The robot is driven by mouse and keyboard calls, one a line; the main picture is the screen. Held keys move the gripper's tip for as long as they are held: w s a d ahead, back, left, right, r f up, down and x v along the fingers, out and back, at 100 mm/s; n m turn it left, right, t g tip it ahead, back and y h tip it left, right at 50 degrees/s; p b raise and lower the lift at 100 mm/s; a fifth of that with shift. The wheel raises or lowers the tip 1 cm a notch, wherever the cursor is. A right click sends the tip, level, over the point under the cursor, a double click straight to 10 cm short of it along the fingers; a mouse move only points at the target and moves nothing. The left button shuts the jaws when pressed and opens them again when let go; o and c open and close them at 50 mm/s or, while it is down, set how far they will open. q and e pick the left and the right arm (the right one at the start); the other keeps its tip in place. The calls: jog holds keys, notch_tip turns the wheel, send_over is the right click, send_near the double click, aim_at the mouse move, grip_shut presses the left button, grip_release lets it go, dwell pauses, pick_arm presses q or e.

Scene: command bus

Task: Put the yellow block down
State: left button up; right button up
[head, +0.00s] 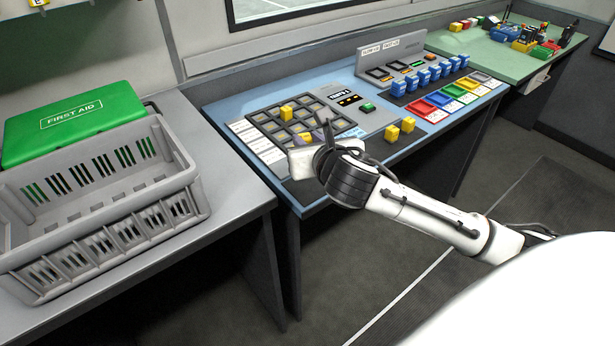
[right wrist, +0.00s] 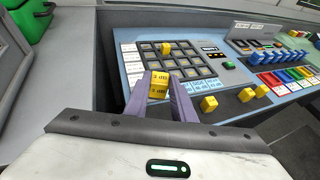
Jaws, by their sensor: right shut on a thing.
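My right gripper (right wrist: 161,79) reaches over the front left of the blue console table, its two purple fingers shut on a yellow block (right wrist: 158,89) with dark marks. In the head view the right gripper (head: 312,135) is over the grid panel's near edge, and a bit of yellow shows beside its fingers. The grid panel (right wrist: 187,73) has several dark square cells; one other yellow block (right wrist: 165,48) sits on it toward the far side. Whether the held block touches the panel I cannot tell. My left gripper is not in view.
More yellow blocks (right wrist: 208,103) stand along the table's front strip, including a pair (head: 392,132) right of my gripper. Blue blocks (head: 422,77) and coloured trays (head: 437,99) are farther right. A grey crate (head: 110,215) and green first aid case (head: 75,120) occupy the left counter.

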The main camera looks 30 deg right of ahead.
jog(key=f, duration=0.2)
jog(key=f+b, duration=0.1)
jog(key=f, duration=0.2)
jog(key=d+f, duration=0.1)
jog(key=f, duration=0.2)
jog(key=shift+f, duration=0.15)
notch_tip(320, 180, down, 2)
jog(key=shift+f+b, duration=0.25)
jog(key=shift+b, duration=0.15)
jog(key=shift+f, duration=0.1)
jog(key=shift+f, duration=0.15)
jog(key=o, duration=1)
